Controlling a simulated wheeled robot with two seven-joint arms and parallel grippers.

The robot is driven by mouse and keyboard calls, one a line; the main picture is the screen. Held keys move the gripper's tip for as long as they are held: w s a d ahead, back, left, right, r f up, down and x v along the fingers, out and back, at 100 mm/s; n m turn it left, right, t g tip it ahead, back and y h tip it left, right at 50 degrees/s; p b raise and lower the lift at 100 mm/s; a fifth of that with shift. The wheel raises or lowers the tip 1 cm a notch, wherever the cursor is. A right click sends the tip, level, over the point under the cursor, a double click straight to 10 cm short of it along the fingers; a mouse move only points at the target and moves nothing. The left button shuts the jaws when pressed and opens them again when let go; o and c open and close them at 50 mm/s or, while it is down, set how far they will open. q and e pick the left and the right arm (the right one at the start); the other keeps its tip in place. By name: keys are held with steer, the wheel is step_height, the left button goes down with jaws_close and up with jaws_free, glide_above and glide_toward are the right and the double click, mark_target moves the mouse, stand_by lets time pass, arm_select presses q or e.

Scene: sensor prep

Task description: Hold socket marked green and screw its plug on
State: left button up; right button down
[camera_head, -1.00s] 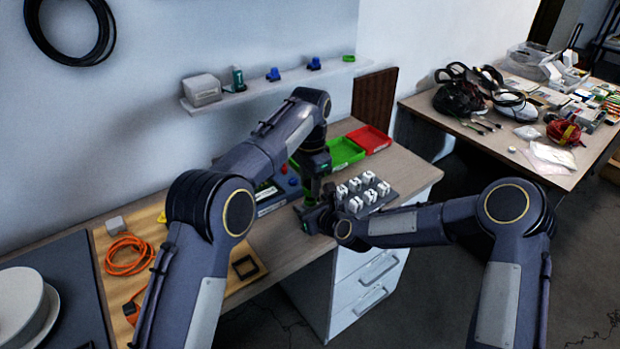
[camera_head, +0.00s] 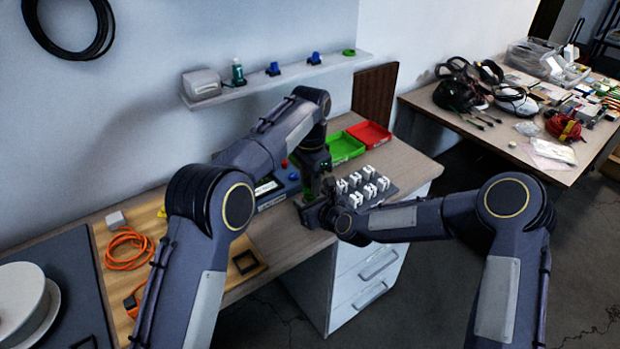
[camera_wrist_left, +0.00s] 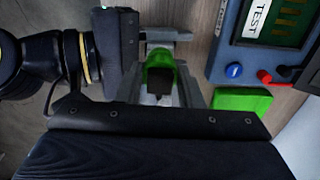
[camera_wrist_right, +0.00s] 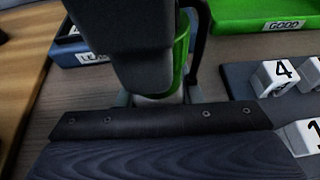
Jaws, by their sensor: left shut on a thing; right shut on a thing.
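My left gripper (camera_head: 315,182) points down from above and my right gripper (camera_head: 322,210) comes in from the right, just below it. They meet over the table and are shut on the green-marked pieces between them. In the left wrist view, a green part (camera_wrist_left: 160,68) with a dark middle sits between pale fingers. In the right wrist view, a green side (camera_wrist_right: 182,50) shows behind the dark left gripper body, with a whitish part low between my right fingers. The line between socket and plug is hidden, and how far they are screwed together cannot be told.
A rack of numbered white blocks (camera_head: 375,199) stands close right of the grippers. A blue tester (camera_wrist_left: 228,68) stands beside them. Green (camera_head: 346,147) and red (camera_head: 370,133) trays lie behind. The shelf (camera_head: 290,78) holds blue plugs. An orange cable (camera_head: 125,250) lies left.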

arm_select(q)
steer(key=shift+f, duration=0.2)
steer(key=o, duration=0.9)
steer(key=shift+o, duration=0.2)
steer(key=shift+r, duration=2.3)
steer(key=shift+c, duration=0.4)
